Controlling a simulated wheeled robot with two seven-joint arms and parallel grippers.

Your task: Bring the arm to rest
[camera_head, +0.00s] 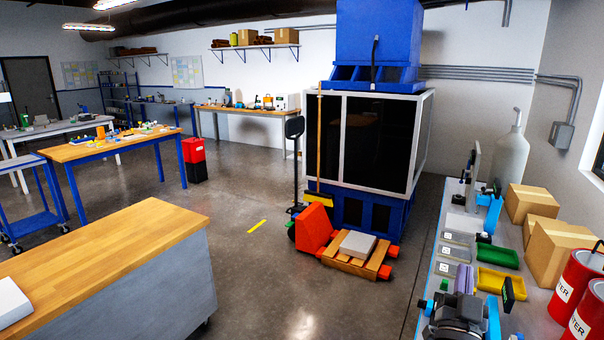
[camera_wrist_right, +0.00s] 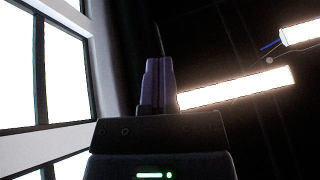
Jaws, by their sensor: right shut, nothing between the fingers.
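My right gripper (camera_head: 463,279) shows at the lower right of the head view, in front of the long grey bench (camera_head: 440,225). Its dark body is below and its purple fingers point upward. In the right wrist view the same gripper (camera_wrist_right: 159,68) has its two fingers together, with nothing between them. Behind them are only the ceiling and windows. My left gripper is in neither view.
The bench by the right wall carries trays such as a yellow one (camera_head: 500,281), cardboard boxes (camera_head: 556,250) and red canisters (camera_head: 578,283). A wooden-topped counter (camera_head: 110,235) stands at left. An orange pallet truck (camera_head: 314,229) is on the floor, with open floor left of it.

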